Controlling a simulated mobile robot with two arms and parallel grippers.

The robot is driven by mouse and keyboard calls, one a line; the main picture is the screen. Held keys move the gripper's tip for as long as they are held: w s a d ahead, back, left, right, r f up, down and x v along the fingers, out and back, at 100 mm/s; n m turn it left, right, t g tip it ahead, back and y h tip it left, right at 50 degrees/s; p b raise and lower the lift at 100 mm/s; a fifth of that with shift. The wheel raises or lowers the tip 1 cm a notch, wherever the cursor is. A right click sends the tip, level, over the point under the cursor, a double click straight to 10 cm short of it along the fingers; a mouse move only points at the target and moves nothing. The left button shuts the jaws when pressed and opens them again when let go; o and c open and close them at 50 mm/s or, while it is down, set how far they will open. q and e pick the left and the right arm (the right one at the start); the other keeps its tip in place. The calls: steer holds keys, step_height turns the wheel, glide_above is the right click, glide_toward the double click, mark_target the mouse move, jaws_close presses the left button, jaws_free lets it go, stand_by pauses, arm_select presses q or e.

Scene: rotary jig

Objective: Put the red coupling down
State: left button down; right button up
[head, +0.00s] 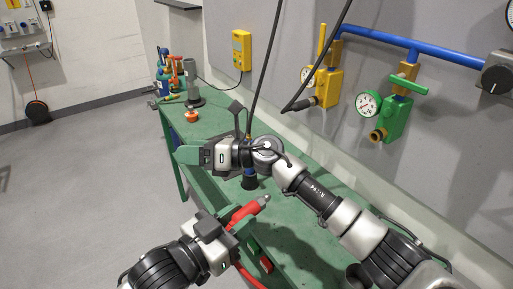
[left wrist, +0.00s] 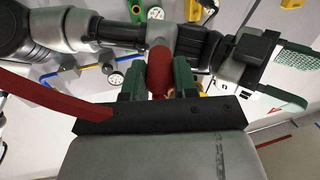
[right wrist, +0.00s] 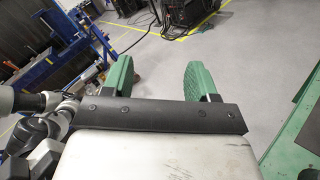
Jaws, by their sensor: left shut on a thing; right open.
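The red coupling (head: 246,211) has a grey metal tip and tilts up to the right in the head view. My left gripper (head: 238,219) is shut around its red body. The left wrist view shows the coupling (left wrist: 159,68) between the green fingers (left wrist: 160,82). A red hose (head: 249,275) trails down from it. In the head view the coupling appears over the green bench (head: 300,232); its height above the top is hard to judge. My right gripper (head: 190,155) is beyond it, further left; its fingers (right wrist: 160,78) are open and empty in the right wrist view.
A dark cylindrical piece (head: 250,183) stands on the bench below my right wrist. An orange part (head: 192,117) and a grey stand (head: 193,96) are at the far end. Yellow (head: 327,88) and green (head: 392,118) valves hang on the wall. My right arm crosses over the bench.

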steer(key=s+r+n+g+h, duration=0.2)
steer(key=s+r+n+g, duration=0.1)
steer(key=r+n, duration=0.15)
steer(key=n+t+h, duration=0.3)
steer(key=n+h, duration=0.8)
steer(key=h, duration=0.5)
glide_toward(257, 199)
steer(key=f, duration=1)
steer(key=shift+w+d+f, duration=0.1)
steer(key=shift+w+f, duration=0.1)
steer(key=shift+f, duration=0.05)
